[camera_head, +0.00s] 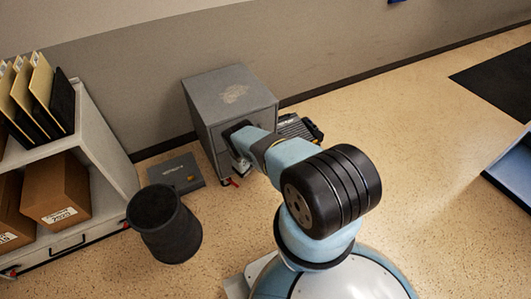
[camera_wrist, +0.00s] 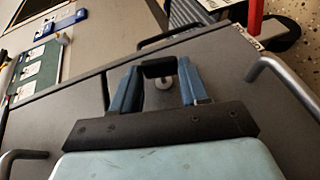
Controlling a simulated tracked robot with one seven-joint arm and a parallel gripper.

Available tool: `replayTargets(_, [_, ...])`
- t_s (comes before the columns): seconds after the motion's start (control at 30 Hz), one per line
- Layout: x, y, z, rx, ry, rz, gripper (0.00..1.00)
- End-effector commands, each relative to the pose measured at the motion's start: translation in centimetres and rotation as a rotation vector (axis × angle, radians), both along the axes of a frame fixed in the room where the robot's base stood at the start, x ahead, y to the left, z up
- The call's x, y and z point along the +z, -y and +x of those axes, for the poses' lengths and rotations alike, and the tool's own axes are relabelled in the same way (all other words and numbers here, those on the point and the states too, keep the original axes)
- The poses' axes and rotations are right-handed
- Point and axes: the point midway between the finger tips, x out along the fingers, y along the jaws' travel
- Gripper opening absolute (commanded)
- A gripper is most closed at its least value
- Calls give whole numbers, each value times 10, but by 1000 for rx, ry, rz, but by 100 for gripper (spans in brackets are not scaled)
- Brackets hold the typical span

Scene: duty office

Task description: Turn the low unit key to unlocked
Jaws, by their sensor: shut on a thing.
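The low unit is a grey metal cabinet (camera_head: 230,97) on the floor against the wall, with a scuffed top. In the wrist view its grey front face (camera_wrist: 225,75) fills much of the picture, with bar handles (camera_wrist: 285,80) on it. My gripper (camera_wrist: 158,70) is at this front, its two blue fingers shut on a dark piece that seems to be the key (camera_wrist: 158,69). A small round pale metal part (camera_wrist: 163,83) shows between the fingers. The key's turn position cannot be told. In the head view my arm hides the key and most of the gripper.
A dark waste bin (camera_head: 164,225) stands left of my arm. A flat grey case (camera_head: 171,172) lies beside the cabinet. A shelf unit (camera_head: 105,150) with boxes and folders is at the left. A dark ridged item (camera_head: 300,127) lies right of the cabinet.

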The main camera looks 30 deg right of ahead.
Motion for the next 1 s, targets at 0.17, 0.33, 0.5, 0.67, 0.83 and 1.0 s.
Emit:
replayTargets(0.17, [-3, -3, -2, 2, -4, 6, 14])
replayTargets(0.33, [-4, -4, -2, 2, -5, 6, 46])
replayTargets(0.5, [-3, -2, -2, 1, -4, 5, 63])
replayTargets(0.67, [-2, -1, -1, 1, -2, 3, 70])
replayTargets(0.83, [-1, -1, -1, 1, -2, 2, 70])
replayTargets(1.0, [1, -12, -5, 2, -4, 1, 70])
